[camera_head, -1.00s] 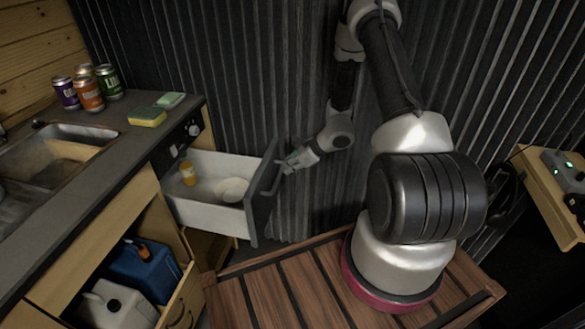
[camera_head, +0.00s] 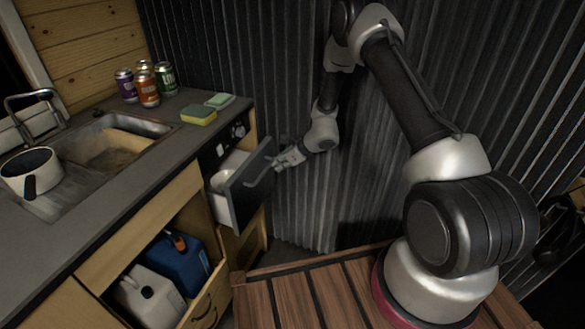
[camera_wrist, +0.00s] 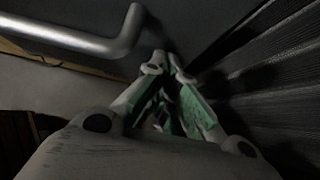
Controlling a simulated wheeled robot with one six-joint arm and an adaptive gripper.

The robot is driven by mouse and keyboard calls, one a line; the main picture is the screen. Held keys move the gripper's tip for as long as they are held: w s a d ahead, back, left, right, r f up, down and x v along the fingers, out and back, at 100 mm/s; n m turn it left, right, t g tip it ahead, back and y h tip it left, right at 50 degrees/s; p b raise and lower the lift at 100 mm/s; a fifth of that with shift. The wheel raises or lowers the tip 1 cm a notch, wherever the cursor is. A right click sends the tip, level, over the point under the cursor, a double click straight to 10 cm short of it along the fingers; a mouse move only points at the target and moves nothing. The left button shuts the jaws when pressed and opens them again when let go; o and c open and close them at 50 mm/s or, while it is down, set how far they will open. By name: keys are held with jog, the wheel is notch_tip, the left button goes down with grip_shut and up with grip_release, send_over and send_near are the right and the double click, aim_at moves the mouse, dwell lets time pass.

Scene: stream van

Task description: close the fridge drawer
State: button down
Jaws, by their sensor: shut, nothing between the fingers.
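The fridge drawer (camera_head: 247,187) sits under the counter, left of centre in the head view. It is partly open, with a short stretch of its white inside and a white item showing. Its dark front has a grey bar handle, which shows large at upper left in the wrist view (camera_wrist: 85,38). My gripper (camera_head: 277,166) is shut and empty, at the outer face of the drawer front near its right end. In the wrist view its green-padded fingers (camera_wrist: 165,62) come together beside the handle's bent end. I cannot tell whether the fingertips touch the front.
The counter (camera_head: 150,150) holds several cans (camera_head: 148,90), a sponge (camera_head: 198,115), a sink and a pot (camera_head: 30,172). Below, an open compartment holds a blue jug (camera_head: 180,262) and a white jug (camera_head: 150,298). A corrugated wall (camera_head: 290,80) stands close behind my arm.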

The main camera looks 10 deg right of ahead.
jog(key=w+a, duration=0.5)
jog(key=a, duration=0.2)
jog(key=shift+w+a+r, duration=0.15)
dwell(0.4)
